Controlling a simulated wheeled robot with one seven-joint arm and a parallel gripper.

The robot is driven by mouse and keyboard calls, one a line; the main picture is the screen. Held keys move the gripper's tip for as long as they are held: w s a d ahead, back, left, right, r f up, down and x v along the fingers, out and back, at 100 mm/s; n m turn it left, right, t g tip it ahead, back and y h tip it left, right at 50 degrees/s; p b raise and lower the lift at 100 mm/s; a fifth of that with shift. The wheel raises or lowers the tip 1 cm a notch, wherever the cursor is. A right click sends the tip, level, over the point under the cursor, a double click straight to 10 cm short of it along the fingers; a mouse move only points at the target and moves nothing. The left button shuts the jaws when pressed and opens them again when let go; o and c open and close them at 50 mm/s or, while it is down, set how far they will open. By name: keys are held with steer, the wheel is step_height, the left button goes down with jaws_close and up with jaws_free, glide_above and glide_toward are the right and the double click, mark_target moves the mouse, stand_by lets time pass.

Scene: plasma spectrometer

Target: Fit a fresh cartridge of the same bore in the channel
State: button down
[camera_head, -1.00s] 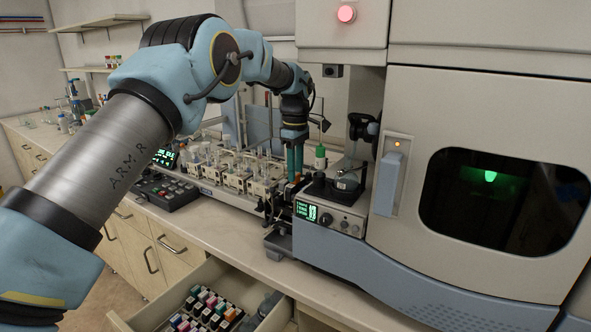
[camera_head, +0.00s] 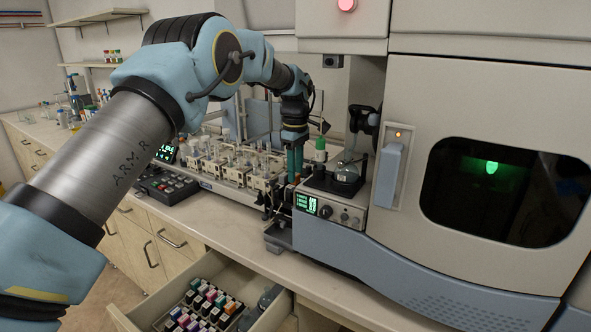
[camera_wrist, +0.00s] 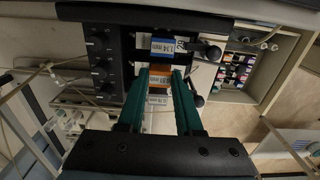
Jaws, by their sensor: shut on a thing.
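The fingers of my gripper (camera_head: 295,178) reach down at the left end of the pump (camera_head: 330,212) on the bench. In the wrist view my gripper (camera_wrist: 161,72) is shut on an orange cartridge (camera_wrist: 160,77) with a white label, which I read only in part. A blue cartridge (camera_wrist: 162,46) marked 1.14 mm sits just beyond it in the row. A pale label (camera_wrist: 157,99), apparently 0.76 mm, shows on the near side, partly between the fingers. Whether the orange cartridge is seated in its channel cannot be told.
An open drawer (camera_head: 264,324) below the bench holds rows of colour-capped cartridges (camera_head: 208,306). A rack of glassware (camera_head: 235,170) stands left of the pump, and the large spectrometer (camera_head: 420,230) stands right. Black levers (camera_wrist: 212,53) stick out beside the cartridges.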

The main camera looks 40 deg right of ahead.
steer(key=shift+f, duration=0.45)
steer(key=c, duration=0.5)
jaws_free()
step_height(320, 180, up, 11)
steer(key=b, duration=0.3)
steer(key=shift+f, duration=0.1)
stand_by(0.3)
